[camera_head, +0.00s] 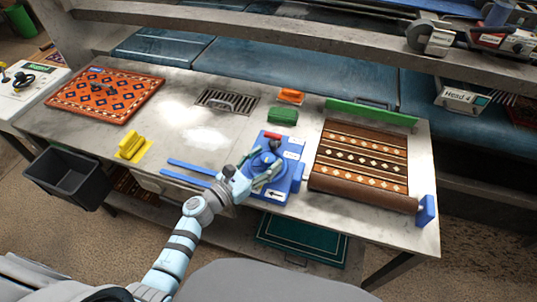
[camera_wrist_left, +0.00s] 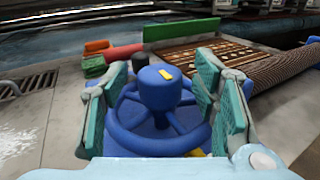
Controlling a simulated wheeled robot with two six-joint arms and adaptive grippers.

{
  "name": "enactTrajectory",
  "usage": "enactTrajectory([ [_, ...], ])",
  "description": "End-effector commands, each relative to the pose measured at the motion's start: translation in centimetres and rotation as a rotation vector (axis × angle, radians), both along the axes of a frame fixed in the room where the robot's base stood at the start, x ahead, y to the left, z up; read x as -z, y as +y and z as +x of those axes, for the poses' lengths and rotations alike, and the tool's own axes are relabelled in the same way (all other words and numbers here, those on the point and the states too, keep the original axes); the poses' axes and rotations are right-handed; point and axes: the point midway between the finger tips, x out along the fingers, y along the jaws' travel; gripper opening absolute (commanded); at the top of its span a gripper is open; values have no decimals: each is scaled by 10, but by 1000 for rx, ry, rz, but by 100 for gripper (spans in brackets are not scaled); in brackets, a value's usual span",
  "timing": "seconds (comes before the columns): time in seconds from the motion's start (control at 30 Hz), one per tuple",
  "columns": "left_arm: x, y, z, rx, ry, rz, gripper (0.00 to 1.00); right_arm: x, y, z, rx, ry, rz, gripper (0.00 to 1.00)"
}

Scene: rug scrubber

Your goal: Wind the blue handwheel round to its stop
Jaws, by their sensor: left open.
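The blue handwheel (camera_head: 262,160) sits on a blue base plate (camera_head: 284,187) near the front middle of the bench. In the left wrist view the handwheel (camera_wrist_left: 158,140) shows its rim, spokes and a raised round hub with a small yellow mark on top. My left gripper (camera_head: 264,177) is open at the handwheel. In the left wrist view its green-padded fingers (camera_wrist_left: 165,95) stand on either side of the hub, with gaps to it. I cannot tell whether they touch the rim. My right gripper is not in view.
A brown patterned rug (camera_head: 360,160) lies partly rolled right of the base. A green brush (camera_head: 283,115) and an orange block (camera_head: 290,96) lie behind it. Blue strips (camera_head: 190,168) and a yellow brush (camera_head: 131,144) lie left. An orange rug (camera_head: 105,95) lies far left, above a dark bin (camera_head: 68,178).

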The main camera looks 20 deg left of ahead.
Motion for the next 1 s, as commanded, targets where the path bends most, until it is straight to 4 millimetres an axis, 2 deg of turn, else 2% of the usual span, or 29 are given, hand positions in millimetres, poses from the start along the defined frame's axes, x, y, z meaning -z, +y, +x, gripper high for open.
enactTrajectory([
  [0.13, 1, -8, 12, 0, 1, -2, 54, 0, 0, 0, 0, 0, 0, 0],
  [0.43, 1, -9, 15, 1, 0, 0, 54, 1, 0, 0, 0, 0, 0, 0],
  [0.73, 1, -9, 15, 1, 0, 1, 6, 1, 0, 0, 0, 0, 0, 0],
  [1.0, 1, -9, 15, 22, -2, 3, 5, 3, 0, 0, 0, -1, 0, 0],
])
